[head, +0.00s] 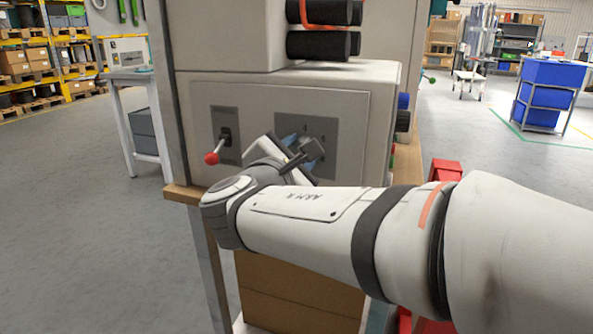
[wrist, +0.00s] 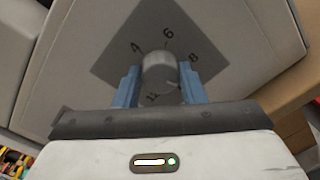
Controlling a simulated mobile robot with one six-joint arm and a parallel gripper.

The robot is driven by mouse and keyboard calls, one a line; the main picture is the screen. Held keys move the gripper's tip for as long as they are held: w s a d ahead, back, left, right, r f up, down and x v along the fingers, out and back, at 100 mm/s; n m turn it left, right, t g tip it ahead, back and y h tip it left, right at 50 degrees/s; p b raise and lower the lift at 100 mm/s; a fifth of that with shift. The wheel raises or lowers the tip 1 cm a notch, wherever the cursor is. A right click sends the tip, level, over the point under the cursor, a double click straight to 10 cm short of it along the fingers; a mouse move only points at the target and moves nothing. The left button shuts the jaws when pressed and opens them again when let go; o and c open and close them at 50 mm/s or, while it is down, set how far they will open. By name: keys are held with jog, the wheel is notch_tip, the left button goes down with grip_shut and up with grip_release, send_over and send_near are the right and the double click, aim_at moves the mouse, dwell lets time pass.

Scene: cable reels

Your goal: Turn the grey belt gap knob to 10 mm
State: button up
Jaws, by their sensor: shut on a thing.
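The grey knob (wrist: 158,72) stands on a dark dial plate (wrist: 125,52) in the wrist view. The numbers 4, 6 and 8 show around it, and a partly covered number starting with 1 shows below it. My gripper (wrist: 160,84) has its two blue fingers on either side of the knob, shut on it. I cannot tell clearly which number the knob points to. In the head view my gripper (head: 294,146) is at the dark dial plate (head: 328,128) on the machine front, and the wrist hides the knob.
A lever with a red ball (head: 212,158) sticks out of the machine front (head: 255,98) left of my gripper. Black rollers (head: 318,45) are above. A wooden ledge (head: 183,194) runs along the machine's bottom. Open floor (head: 80,215) lies to the left.

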jog(key=shift+f+m+b, duration=0.1)
jog(key=shift+m+b, duration=2)
jog(key=shift+b, duration=0.25)
jog(key=o, duration=1)
jog(key=p+v, duration=0.2)
jog(key=v, duration=0.5)
jog(key=shift+s, duration=0.4)
